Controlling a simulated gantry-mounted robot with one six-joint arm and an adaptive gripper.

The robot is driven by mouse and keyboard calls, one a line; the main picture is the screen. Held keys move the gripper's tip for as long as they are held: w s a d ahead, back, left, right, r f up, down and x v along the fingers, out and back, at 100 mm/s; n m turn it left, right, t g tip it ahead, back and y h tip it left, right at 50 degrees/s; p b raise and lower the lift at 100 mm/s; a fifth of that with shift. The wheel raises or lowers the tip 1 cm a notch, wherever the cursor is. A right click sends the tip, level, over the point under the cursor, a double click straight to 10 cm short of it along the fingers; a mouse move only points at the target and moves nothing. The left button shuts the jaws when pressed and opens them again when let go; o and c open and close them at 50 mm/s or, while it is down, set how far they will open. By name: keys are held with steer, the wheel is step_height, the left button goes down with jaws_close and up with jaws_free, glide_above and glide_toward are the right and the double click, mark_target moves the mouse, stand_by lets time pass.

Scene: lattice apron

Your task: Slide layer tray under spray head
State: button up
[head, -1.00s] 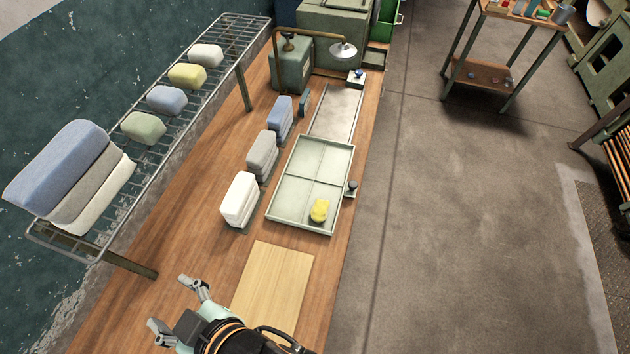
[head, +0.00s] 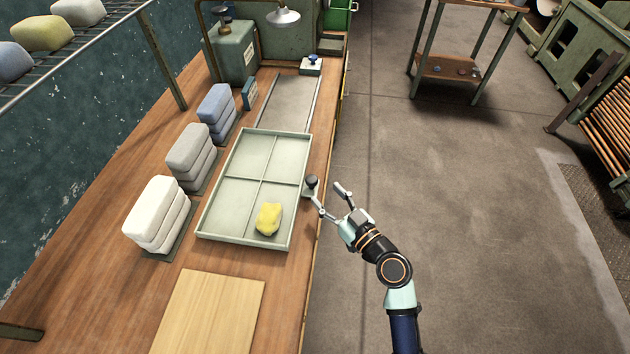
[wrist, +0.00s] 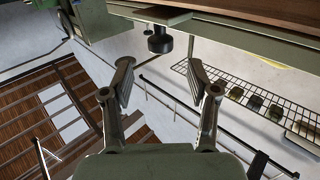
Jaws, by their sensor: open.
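The layer tray (head: 244,215) is pale green with a raised rim and four compartments. It lies on the wooden bench at the near end of a grey slide track (head: 291,102). A yellow piece (head: 268,217) sits in its near-right compartment. A dark knob (head: 311,182) stands at the tray's right side; it also shows in the wrist view (wrist: 160,41). The spray head (head: 283,16) hangs over the far part of the bench. My gripper (head: 325,193) is open and empty at the bench's right edge, close to the knob. In the wrist view the knob lies beyond the open fingertips (wrist: 160,72).
White (head: 155,215), grey (head: 188,155) and blue (head: 215,108) stacks stand left of the tray. A pale wooden board (head: 210,312) lies in front. The floor right of the bench is open.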

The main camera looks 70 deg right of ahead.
mark_target(315, 183)
steer(key=x, duration=0.7)
steer(key=shift+w+r, duration=0.1)
steer(key=shift+w, duration=0.15)
jaws_close()
